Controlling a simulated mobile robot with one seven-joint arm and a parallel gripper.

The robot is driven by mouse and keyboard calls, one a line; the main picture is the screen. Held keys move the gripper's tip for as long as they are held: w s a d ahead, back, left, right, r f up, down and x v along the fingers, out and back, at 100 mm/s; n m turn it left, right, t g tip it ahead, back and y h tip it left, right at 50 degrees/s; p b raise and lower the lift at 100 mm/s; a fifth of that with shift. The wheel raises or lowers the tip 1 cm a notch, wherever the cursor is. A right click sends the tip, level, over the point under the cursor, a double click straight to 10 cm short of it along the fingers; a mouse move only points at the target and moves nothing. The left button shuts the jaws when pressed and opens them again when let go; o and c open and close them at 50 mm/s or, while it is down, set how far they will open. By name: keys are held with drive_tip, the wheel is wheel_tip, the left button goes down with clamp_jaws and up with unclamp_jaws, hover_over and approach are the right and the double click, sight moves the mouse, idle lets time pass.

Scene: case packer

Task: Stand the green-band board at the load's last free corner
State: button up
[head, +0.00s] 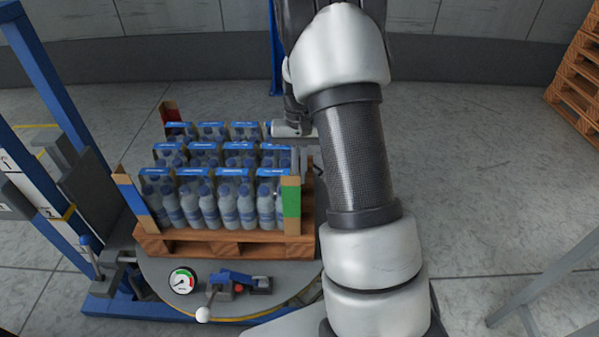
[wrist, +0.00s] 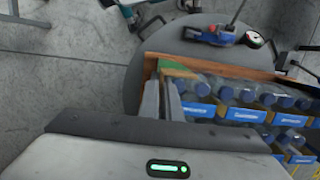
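The green-band board (head: 291,205) stands upright at the front right corner of the bottle load (head: 235,195) in the head view, its foot close to the pallet deck. In the wrist view its top (wrist: 180,70) shows at my fingertips, beside the bottles. My gripper (wrist: 161,85) has its two fingers close together, with the board's edge apparently between them. In the head view my gripper (head: 304,165) is partly hidden behind my arm. A blue-band board (head: 136,196) stands at the front left corner and a red-band board (head: 170,114) at the back left. The back right corner is hidden.
The wooden pallet (head: 225,243) rests on a round grey turntable (head: 160,278). A gauge (head: 182,280) and a blue clamp (head: 240,280) sit at its front. A blue frame (head: 50,110) stands left. Stacked pallets (head: 580,75) stand back right; floor between is clear.

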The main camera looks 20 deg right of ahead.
drive_tip(key=o, duration=0.4)
drive_tip(key=shift+r, duration=0.1)
